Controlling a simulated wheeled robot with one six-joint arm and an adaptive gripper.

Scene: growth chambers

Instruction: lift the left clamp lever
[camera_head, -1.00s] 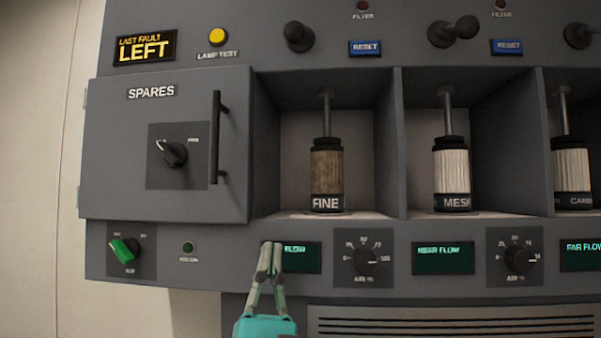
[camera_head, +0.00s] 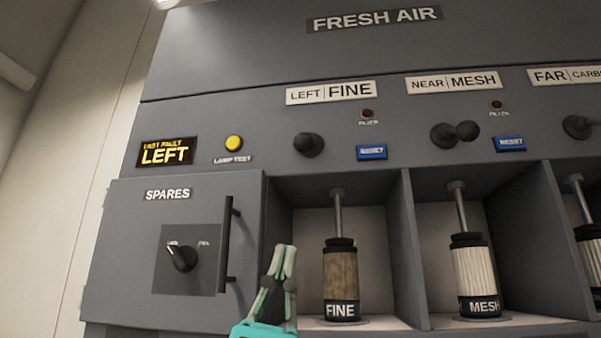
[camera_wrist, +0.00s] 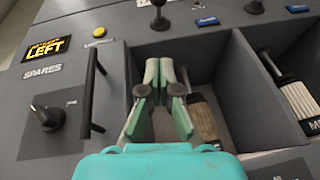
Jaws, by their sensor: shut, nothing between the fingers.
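The left clamp lever (camera_head: 308,144) is a black knob below the "LEFT FINE" label (camera_head: 331,92). It points out toward me and also shows at the top of the wrist view (camera_wrist: 160,18). My gripper (camera_head: 284,252) is shut and empty, below and slightly left of the lever and apart from it. In the wrist view my fingertips (camera_wrist: 165,65) are together in front of the left bay. The brown FINE filter (camera_head: 341,284) stands in that bay under a metal rod, partly hidden behind a finger in the wrist view.
The SPARES door (camera_head: 165,215) has a vertical black handle (camera_head: 228,245) close left of my gripper. A blue reset button (camera_head: 371,152) sits right of the lever. The near lever (camera_head: 455,134) and MESH filter (camera_head: 474,277) are further right. Space before the upper panel is clear.

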